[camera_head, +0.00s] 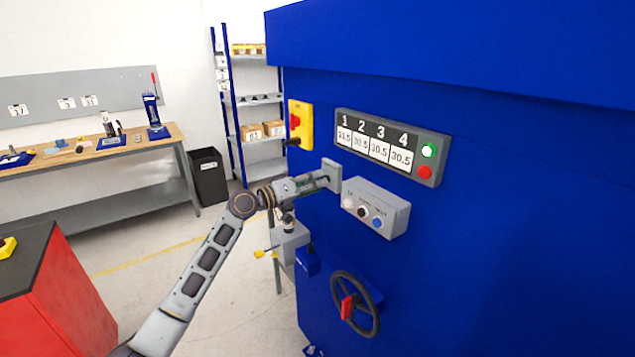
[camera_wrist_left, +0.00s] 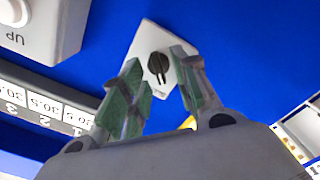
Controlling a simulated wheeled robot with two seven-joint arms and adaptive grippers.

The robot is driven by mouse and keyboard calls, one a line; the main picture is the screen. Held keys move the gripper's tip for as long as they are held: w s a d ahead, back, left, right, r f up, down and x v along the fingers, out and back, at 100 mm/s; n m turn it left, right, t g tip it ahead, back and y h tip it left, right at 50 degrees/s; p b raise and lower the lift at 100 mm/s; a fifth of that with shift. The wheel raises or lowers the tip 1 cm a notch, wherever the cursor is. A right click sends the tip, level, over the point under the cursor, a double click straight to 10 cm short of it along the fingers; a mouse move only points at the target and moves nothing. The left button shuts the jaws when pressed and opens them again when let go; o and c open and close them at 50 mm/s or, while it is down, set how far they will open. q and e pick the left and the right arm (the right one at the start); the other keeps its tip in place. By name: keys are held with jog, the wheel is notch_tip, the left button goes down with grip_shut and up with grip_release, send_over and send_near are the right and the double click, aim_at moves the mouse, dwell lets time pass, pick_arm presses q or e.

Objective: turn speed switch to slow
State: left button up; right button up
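The speed switch is a light grey plate with a black knob (camera_wrist_left: 158,66) on the blue machine wall, seen in the left wrist view. In the head view its plate (camera_head: 332,172) shows edge-on behind my left gripper (camera_head: 318,181), and the knob is hidden there. In the wrist view my left gripper (camera_wrist_left: 157,75) is open, with its green-padded fingers apart on either side of the knob. The fingers look short of the knob; I see no clear contact. My right gripper is not in view.
A grey button box (camera_head: 376,208) juts out just right of the switch. A numbered display panel (camera_head: 390,146) sits above it, and a yellow-red switch (camera_head: 300,124) is at upper left. A handwheel (camera_head: 356,304) is below.

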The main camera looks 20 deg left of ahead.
pick_arm(q)
jog(key=v, duration=1)
jog(key=shift+s+a, duration=0.2)
jog(key=shift+s, duration=0.05)
dwell(0.6)
